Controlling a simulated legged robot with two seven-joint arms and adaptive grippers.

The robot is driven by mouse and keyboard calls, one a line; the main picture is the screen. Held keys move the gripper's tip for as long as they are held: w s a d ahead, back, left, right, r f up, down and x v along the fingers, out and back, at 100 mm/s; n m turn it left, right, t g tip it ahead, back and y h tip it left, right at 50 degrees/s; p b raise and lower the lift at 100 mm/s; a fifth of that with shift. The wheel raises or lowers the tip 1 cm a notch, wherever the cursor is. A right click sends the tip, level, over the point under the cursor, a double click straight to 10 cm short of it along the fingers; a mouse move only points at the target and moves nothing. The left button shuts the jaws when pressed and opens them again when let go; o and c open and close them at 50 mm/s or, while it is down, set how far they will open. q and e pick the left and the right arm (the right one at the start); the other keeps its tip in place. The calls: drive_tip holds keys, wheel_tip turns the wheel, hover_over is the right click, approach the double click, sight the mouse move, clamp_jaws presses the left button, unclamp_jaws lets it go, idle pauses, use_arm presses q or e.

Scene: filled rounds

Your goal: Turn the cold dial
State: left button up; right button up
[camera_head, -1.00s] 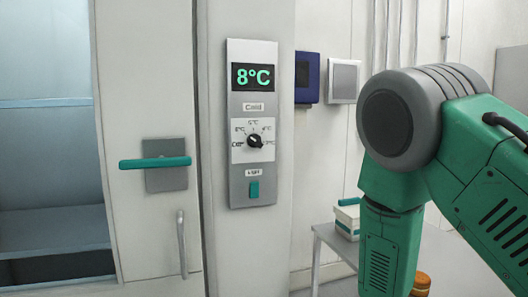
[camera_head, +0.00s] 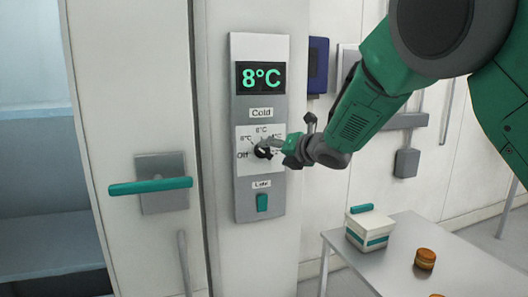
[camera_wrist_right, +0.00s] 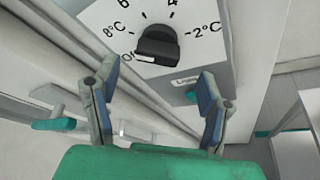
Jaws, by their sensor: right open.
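The cold dial (camera_head: 262,152) is a black knob on a white plate with a printed scale, below a display reading 8°C (camera_head: 261,77). In the right wrist view the dial (camera_wrist_right: 157,46) lies just beyond the fingertips, its scale showing 8°C and -2°C marks. My right gripper (camera_head: 285,147) is at the panel, next to the dial on its right side, partly covering the scale. In the wrist view my right gripper (camera_wrist_right: 154,90) has its two fingers spread with nothing between them. Whether a finger touches the dial is unclear. My left gripper is out of view.
A teal light switch (camera_head: 262,203) sits below the dial. A teal door handle (camera_head: 150,186) sticks out at the left. A grey table (camera_head: 400,262) at the lower right bears a white box (camera_head: 370,228) and an orange-brown round item (camera_head: 425,258).

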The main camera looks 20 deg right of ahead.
sight(266, 153)
drive_tip(key=p+x, duration=0.1)
drive_tip(key=x, duration=0.5)
drive_tip(key=shift+a, duration=0.1)
drive_tip(key=shift+c, duration=0.5)
drive_tip(key=shift+s, duration=0.1)
drive_tip(key=c, duration=1.1)
